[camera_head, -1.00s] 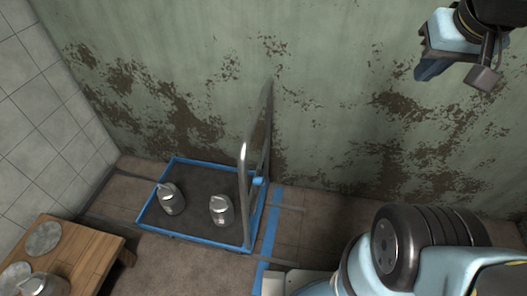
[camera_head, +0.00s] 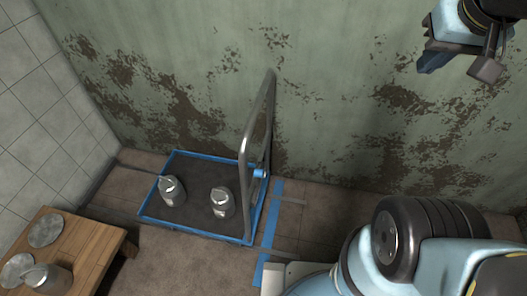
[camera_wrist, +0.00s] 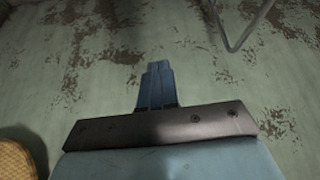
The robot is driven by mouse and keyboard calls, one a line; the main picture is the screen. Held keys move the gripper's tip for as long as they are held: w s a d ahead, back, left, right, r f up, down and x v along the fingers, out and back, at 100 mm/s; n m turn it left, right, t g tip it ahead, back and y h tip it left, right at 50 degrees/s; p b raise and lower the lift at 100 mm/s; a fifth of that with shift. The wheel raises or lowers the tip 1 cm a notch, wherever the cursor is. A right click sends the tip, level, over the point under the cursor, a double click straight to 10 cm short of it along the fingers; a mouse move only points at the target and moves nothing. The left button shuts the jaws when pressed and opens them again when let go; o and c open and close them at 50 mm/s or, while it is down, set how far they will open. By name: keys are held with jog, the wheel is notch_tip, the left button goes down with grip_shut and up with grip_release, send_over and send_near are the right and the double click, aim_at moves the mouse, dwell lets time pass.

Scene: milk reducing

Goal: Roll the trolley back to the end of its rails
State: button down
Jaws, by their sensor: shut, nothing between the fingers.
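The trolley (camera_head: 207,229) is a low platform with a blue rim and a dark bed, standing on the floor near the back wall in the head view. Its tall grey handle (camera_head: 254,125) rises from its right end, and part of it shows at the top right of the wrist view (camera_wrist: 232,44). Two metal milk cans (camera_head: 172,190) (camera_head: 222,202) stand upright on the bed. A dark rail (camera_head: 104,213) runs along the floor at the trolley's left. My gripper (camera_head: 430,66) is at the upper right, apart from the trolley. In the wrist view its blue fingers (camera_wrist: 157,72) are together and empty.
A wooden table (camera_head: 92,252) at the lower left holds flat round metal discs (camera_head: 45,230) and another can (camera_head: 48,279). A blue strip (camera_head: 272,228) lies on the floor right of the trolley. A tiled wall (camera_head: 50,105) closes the left side; a peeling green wall (camera_head: 180,60) stands behind.

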jog(key=c, duration=1.8)
grip_release()
jog(key=shift+c, duration=0.2)
jog(key=shift+o, duration=1.5)
jog(key=shift+w+a+f, duration=0.15)
jog(key=shift+w+a, duration=0.05)
jog(key=o, duration=0.6)
jog(key=w+a+f+n+g+y, duration=0.1)
jog(key=w+a+f+g+y, duration=0.1)
jog(key=w+a+f+g, duration=0.1)
jog(key=shift+w+a+f+g, duration=0.3)
jog(key=shift+w+a+f, duration=0.3)
jog(key=shift+w, duration=0.1)
jog(key=shift+o, duration=0.2)
jog(key=w+a+f+n+g+y, duration=0.1)
jog(key=w+a+f+g+y, duration=0.2)
jog(key=w+a+f+y, duration=0.65)
jog(key=w+a+f+g+y, duration=0.35)
jog(key=w+a+f, duration=0.35)
jog(key=f, duration=0.5)
jog(key=w+x, duration=0.1)
jog(key=x, duration=1.1)
jog(key=shift+a+r, duration=0.2)
jog(key=shift+a, duration=0.05)
jog(key=shift+c, duration=0.3)
grip_shut()
